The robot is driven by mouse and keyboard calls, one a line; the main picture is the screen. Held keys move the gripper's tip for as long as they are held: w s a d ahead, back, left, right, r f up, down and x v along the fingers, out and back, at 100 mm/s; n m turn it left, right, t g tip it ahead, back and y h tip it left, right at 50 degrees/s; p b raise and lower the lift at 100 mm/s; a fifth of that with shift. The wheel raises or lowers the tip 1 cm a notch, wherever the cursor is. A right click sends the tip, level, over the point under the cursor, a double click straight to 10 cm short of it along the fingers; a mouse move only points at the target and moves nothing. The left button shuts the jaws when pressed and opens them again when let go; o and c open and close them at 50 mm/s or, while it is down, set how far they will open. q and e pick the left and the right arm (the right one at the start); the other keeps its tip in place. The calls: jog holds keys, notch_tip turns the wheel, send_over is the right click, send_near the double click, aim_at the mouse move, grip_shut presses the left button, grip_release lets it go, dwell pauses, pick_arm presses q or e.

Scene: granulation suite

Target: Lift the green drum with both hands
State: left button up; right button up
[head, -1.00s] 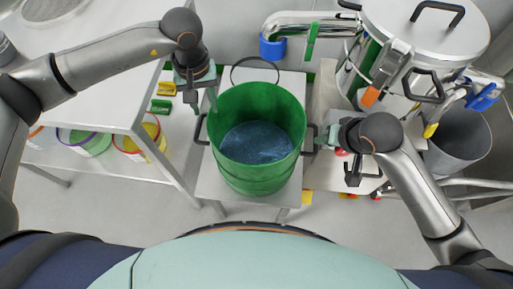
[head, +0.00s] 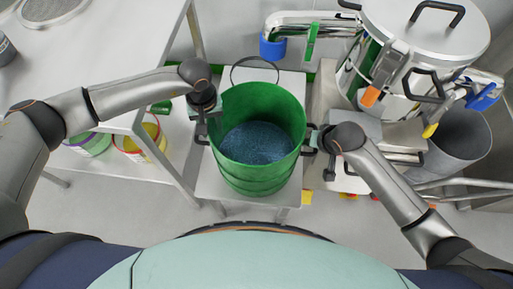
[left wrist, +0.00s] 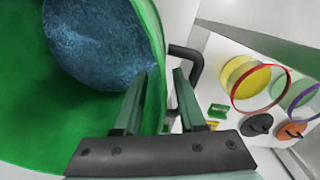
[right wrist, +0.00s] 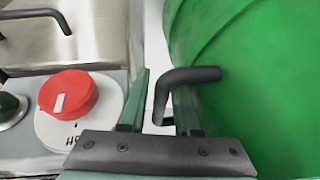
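The open green drum (head: 258,182) stands upright and holds dark blue granules (head: 255,142). It has a dark handle on each side. My left gripper (head: 211,122) is at the drum's left rim. In the left wrist view its open fingers (left wrist: 160,78) appear on either side of the drum wall, with the left handle (left wrist: 192,62) just beyond the outer finger. My right gripper (head: 318,138) is at the drum's right side. In the right wrist view its fingers (right wrist: 162,85) are open, with the bent right handle (right wrist: 185,77) between them. Contact cannot be told.
The drum stands on a pale platform (head: 215,188). A steel table (head: 95,70) is at left, with colored tubs (head: 143,143) on its lower shelf. A steel vessel (head: 425,35) with pipes and a grey bin (head: 460,140) are at right. A red knob (right wrist: 68,92) is near my right gripper.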

pick_arm(q)
jog(key=shift+c, duration=0.2)
pick_arm(e)
jog(key=shift+c, duration=0.2)
pick_arm(q)
jog(key=c, duration=0.5)
pick_arm(e)
grip_shut()
pick_arm(q)
grip_shut()
jog(key=shift+w+r, duration=0.2)
pick_arm(e)
jog(key=shift+w+r, duration=0.1)
jog(key=shift+r, duration=0.15)
